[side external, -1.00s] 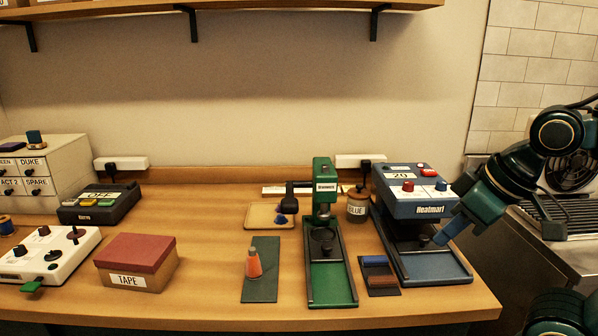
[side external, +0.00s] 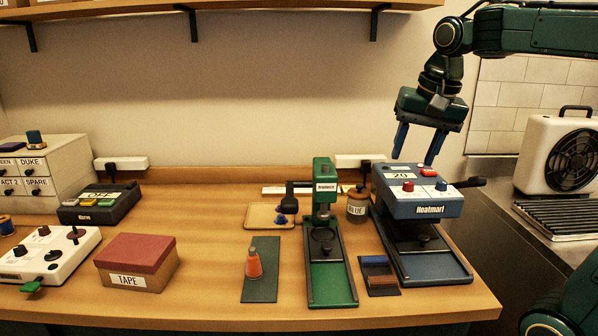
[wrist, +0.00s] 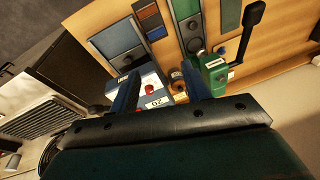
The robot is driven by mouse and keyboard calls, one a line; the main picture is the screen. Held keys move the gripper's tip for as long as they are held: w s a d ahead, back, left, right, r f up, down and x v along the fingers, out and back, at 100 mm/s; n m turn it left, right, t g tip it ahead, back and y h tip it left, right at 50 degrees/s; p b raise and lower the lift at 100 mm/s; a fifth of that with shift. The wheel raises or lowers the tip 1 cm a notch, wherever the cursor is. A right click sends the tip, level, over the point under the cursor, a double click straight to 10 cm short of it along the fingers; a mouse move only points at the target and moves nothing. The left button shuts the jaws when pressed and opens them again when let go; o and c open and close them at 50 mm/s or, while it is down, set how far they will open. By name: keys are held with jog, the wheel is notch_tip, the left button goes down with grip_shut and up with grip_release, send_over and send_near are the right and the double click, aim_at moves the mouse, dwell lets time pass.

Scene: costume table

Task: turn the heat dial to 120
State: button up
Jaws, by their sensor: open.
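The blue Heatmart press (side external: 420,208) stands at the right of the bench. Its top has a display (side external: 400,176) reading 20, a red knob (side external: 408,186), a blue knob (side external: 441,186) and a red button (side external: 428,171). The labels by the knobs are too small to read. My gripper (side external: 413,160) points down above the rear of the press top, open and empty, its fingers apart from the knobs. In the wrist view, the display (wrist: 155,102) and the red knob (wrist: 150,89) show between the fingers.
A dark lever (side external: 469,182) sticks out at the press's right. A fan heater (side external: 560,150) stands at the right. The air above the bench's middle is clear.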

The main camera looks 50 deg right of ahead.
jog(key=w+d+r+m+g, duration=0.1)
jog(key=w+d+m, duration=0.45)
jog(key=d, duration=0.25)
jog(key=m+g, duration=0.2)
jog(key=m, duration=0.4)
send_over(409, 183)
jog(key=shift+d+f+y, duration=0.15)
jog(key=shift+f+y, duration=0.25)
jog(key=shift+f, duration=0.05)
jog(key=shift+f, duration=0.1)
jog(key=shift+f, duration=6.8)
jog(key=shift+c, duration=0.5)
jog(key=c, duration=0.9)
